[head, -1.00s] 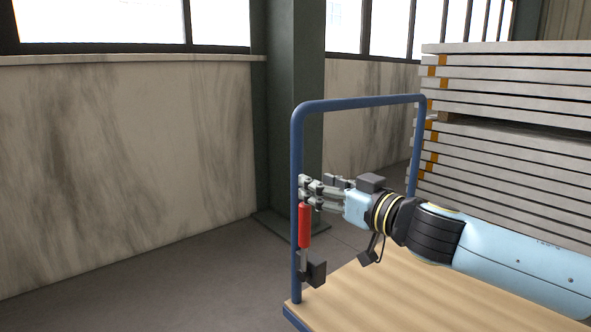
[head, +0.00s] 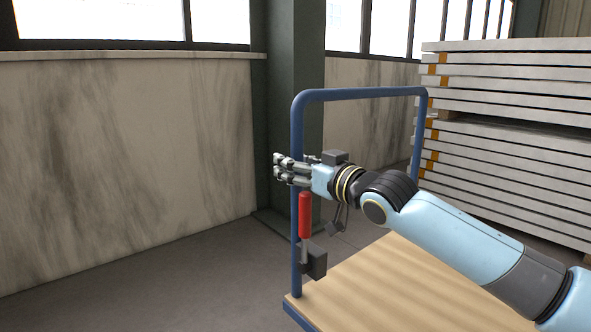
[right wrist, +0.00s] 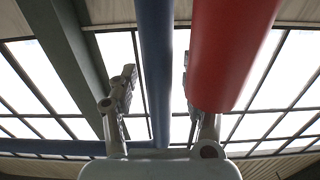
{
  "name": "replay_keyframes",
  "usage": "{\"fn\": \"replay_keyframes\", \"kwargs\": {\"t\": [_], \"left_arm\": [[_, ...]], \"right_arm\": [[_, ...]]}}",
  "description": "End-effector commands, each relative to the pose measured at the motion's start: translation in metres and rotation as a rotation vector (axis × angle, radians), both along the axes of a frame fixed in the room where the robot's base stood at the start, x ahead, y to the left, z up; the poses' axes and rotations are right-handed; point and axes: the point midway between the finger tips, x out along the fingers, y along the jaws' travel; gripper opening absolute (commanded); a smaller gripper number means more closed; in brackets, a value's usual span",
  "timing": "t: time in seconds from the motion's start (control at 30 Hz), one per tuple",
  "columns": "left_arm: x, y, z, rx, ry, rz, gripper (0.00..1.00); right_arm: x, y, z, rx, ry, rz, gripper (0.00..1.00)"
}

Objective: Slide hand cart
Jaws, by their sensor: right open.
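The hand cart has a blue tube handle frame (head: 360,94) standing at the end of a wooden deck (head: 385,285). A red grip (head: 304,216) hangs beside its left post, above a dark block (head: 313,259). My right gripper (head: 279,169) is open at the left post, just above the red grip, its fingertips reaching past the post. In the right wrist view the blue post (right wrist: 155,60) shows between the two open fingers, and the red grip (right wrist: 228,50) overlaps the right finger. Contact cannot be told. My left gripper is not in view.
A tall stack of grey slabs (head: 510,160) stands behind the cart at the right. A dark column (head: 292,65) rises behind the handle. A marbled wall panel (head: 130,160) runs along the left, with clear floor (head: 170,285) before it.

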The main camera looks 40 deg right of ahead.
Motion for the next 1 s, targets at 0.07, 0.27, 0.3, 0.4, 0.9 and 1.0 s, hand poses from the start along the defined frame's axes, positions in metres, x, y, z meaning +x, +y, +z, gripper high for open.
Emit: {"fn": "replay_keyframes", "kwargs": {"t": [0.07, 0.27, 0.3, 0.4, 0.9, 1.0], "left_arm": [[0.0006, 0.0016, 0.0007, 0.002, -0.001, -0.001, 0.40], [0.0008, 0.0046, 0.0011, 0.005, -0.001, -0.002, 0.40], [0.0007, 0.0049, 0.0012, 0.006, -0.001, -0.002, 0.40], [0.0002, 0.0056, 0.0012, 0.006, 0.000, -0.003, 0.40], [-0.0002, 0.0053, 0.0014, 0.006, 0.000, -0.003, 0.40], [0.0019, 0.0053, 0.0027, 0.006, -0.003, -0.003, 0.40]], "right_arm": [[0.0000, 0.0000, 0.0007, 0.000, 0.000, 0.000, 0.48], [-0.0001, 0.0000, 0.0006, 0.000, 0.000, 0.000, 0.32], [-0.0001, 0.0000, 0.0006, 0.000, 0.000, 0.000, 0.27], [-0.0002, 0.0000, 0.0005, 0.000, 0.000, 0.000, 0.14], [-0.0005, 0.0002, -0.0001, 0.000, 0.001, -0.001, 0.00], [-0.0006, 0.0002, -0.0001, 0.001, 0.002, -0.001, 0.00]]}}
